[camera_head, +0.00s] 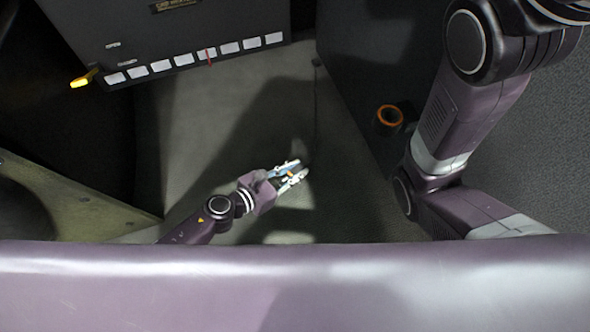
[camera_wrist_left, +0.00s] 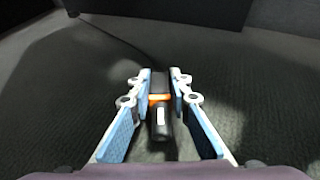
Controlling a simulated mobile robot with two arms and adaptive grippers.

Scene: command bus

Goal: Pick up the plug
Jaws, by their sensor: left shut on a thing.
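The plug (camera_wrist_left: 161,118) is black with an orange band and a small white label. In the left wrist view it lies lengthwise between the fingers of my left gripper (camera_wrist_left: 160,90), which is shut on it. In the head view my left gripper (camera_head: 291,174) is low over the grey floor near the middle, and only a bit of the plug's orange shows between its fingers. A dark cable runs from the plug's far end toward the upper left in the wrist view. My right gripper is out of view; only links of my right arm show.
A black round socket with an orange ring (camera_head: 390,115) is on the dark box (camera_head: 362,55) to the right. A dark panel (camera_head: 170,35) with a row of white labels and a yellow handle (camera_head: 84,78) stands at the upper left.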

